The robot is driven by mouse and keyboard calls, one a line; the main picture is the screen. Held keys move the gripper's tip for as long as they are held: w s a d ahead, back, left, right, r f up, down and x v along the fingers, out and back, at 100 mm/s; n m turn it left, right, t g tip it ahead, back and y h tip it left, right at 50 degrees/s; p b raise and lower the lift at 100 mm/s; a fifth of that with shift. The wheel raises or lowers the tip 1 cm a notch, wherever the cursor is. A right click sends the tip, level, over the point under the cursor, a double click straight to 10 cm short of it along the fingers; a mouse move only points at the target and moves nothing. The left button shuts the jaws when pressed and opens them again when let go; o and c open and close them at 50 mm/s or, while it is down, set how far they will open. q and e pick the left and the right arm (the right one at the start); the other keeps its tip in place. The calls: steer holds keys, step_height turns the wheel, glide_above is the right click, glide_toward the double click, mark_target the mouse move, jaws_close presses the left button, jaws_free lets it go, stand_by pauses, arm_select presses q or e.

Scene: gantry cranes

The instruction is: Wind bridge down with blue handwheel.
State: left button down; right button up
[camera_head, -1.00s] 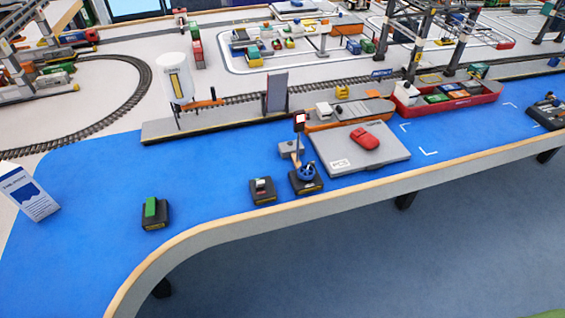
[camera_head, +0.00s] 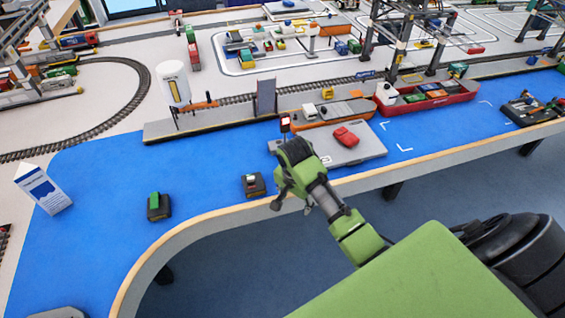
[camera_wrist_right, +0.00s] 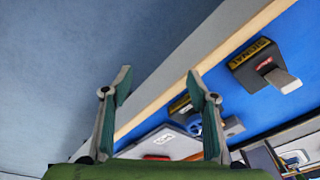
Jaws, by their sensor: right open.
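The blue handwheel (camera_wrist_right: 195,126) shows in the right wrist view, partly behind one finger, on a dark base with a yellow label. In the head view my right gripper hides it. My right gripper (camera_head: 291,203) is open above the table's front edge, in front of the handwheel's place. In the wrist view its two fingers (camera_wrist_right: 159,78) are apart, with nothing held between them. An upright grey panel (camera_head: 266,97) stands on the quay; I cannot tell whether it is the bridge. My left gripper is not in view.
A grey platform (camera_head: 367,150) with a red car (camera_head: 346,136) lies right of my gripper. A signal box (camera_head: 253,186) with a lever is close on its left.

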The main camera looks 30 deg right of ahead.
steer(key=w+d+r+m+g+y, duration=0.1)
steer(key=w+d+r+m, duration=0.2)
steer(key=w+r+m, duration=0.4)
steer(key=w+d+r+m, duration=0.3)
steer(key=w+r+m, duration=0.25)
steer(key=r, duration=0.25)
steer(key=shift+m, duration=0.25)
step_height(320, 180, down, 14)
steer(key=shift+s+r+p, duration=0.15)
steer(key=shift+r+p, duration=0.1)
steer(key=shift+p, duration=0.4)
steer(key=c, duration=1.1)
